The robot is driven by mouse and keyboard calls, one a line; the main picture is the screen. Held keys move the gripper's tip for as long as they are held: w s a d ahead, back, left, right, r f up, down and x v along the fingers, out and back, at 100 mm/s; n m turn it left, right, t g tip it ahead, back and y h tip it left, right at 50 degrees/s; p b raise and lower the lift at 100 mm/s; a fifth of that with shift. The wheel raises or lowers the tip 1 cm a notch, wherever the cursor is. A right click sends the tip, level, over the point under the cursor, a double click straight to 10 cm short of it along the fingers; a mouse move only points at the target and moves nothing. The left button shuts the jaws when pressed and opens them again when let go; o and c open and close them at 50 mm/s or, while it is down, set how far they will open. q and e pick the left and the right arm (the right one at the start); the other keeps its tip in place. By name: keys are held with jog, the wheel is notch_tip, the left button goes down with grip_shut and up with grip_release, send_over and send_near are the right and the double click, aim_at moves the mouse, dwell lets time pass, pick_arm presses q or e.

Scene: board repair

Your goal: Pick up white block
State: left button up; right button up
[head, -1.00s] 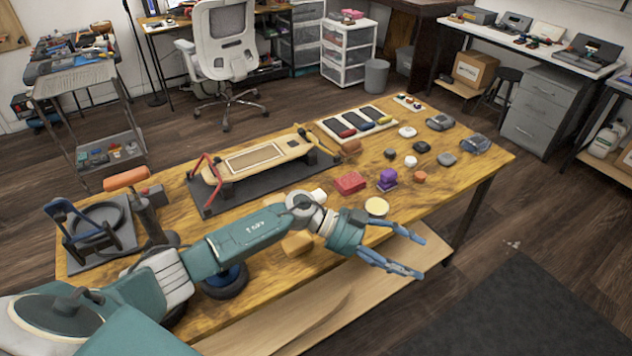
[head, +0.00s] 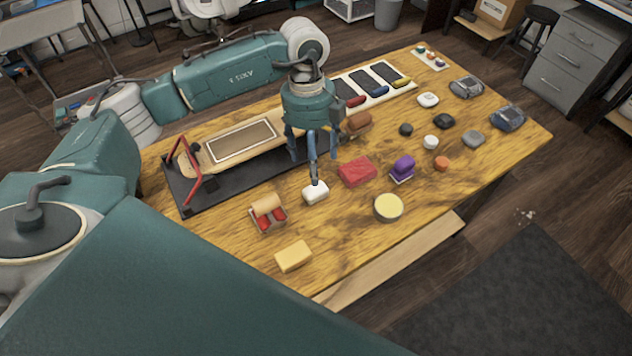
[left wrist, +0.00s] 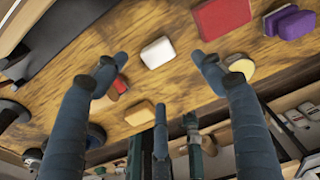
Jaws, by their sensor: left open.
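The white block (head: 316,194) lies on the wooden table, between the red block (head: 357,172) and a small roll-topped item with red sides (head: 267,213). My left gripper (head: 314,166) points down above the white block, with its fingers spread open and empty. One finger overlaps the block's top edge in the head view, and I cannot tell whether it touches. In the left wrist view the white block (left wrist: 157,53) shows between the open fingers (left wrist: 160,60), resting on the table. My right gripper is not in view.
A skateboard deck (head: 242,142) lies on a dark mat behind the block. A yellow block (head: 294,256), a round cream-topped tin (head: 388,207) and a purple block (head: 403,167) lie nearby. Several small dark and light pieces sit further right. The front table edge is close.

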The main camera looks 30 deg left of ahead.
aim_at(315, 188)
pick_arm(q)
jog(key=f, duration=0.3)
jog(key=shift+s+d+f, duration=0.3)
jog(key=shift+s+f, duration=0.05)
jog(key=shift+f, duration=0.05)
jog(key=shift+f+p, duration=1)
jog(key=shift+f, duration=1.95)
jog(key=c, duration=1.5)
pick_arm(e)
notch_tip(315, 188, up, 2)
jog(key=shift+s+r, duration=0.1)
